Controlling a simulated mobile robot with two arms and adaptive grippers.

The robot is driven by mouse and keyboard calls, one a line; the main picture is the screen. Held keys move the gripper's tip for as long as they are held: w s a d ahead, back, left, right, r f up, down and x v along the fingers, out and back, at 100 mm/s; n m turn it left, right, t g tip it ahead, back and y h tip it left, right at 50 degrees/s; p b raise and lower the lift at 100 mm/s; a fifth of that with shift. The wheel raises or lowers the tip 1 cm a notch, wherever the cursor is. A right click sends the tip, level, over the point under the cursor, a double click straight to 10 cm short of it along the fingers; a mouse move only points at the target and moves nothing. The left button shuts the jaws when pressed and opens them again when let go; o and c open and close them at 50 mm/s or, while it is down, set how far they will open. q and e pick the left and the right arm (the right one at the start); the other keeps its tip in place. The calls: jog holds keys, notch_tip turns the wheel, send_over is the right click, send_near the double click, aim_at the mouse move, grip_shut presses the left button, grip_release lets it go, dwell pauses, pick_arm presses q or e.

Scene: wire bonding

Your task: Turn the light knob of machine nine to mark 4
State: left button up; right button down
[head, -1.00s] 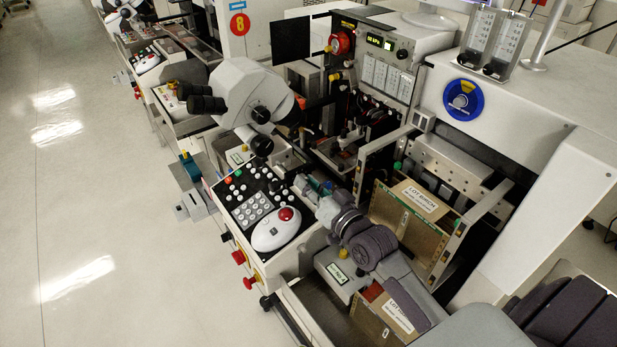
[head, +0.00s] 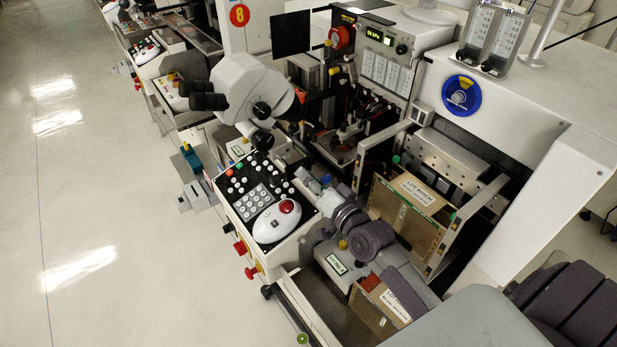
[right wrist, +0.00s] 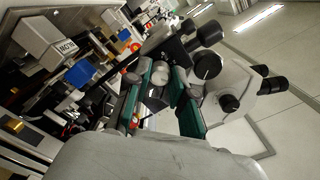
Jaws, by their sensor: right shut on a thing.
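My right gripper (head: 306,179) reaches in from the lower right in the head view, to the upper right edge of the control panel (head: 250,212). In the right wrist view its two teal fingers (right wrist: 160,82) close around a small light-grey round part (right wrist: 160,72), which I take for the light knob. The fingers and wrist hide most of the knob in the head view. Its mark and pointer cannot be read. My left gripper does not show.
A microscope head (head: 250,90) stands just behind the panel. A labelled carton (head: 408,212) and a grey box with a green label (head: 337,264) are close to my arm. The aisle floor at the left is clear.

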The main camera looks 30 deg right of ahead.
jog(key=c, duration=1)
grip_release()
jog(key=s, duration=0.4)
jog(key=s+d, duration=0.1)
jog(key=s, duration=0.7)
jog(key=shift+d, duration=0.35)
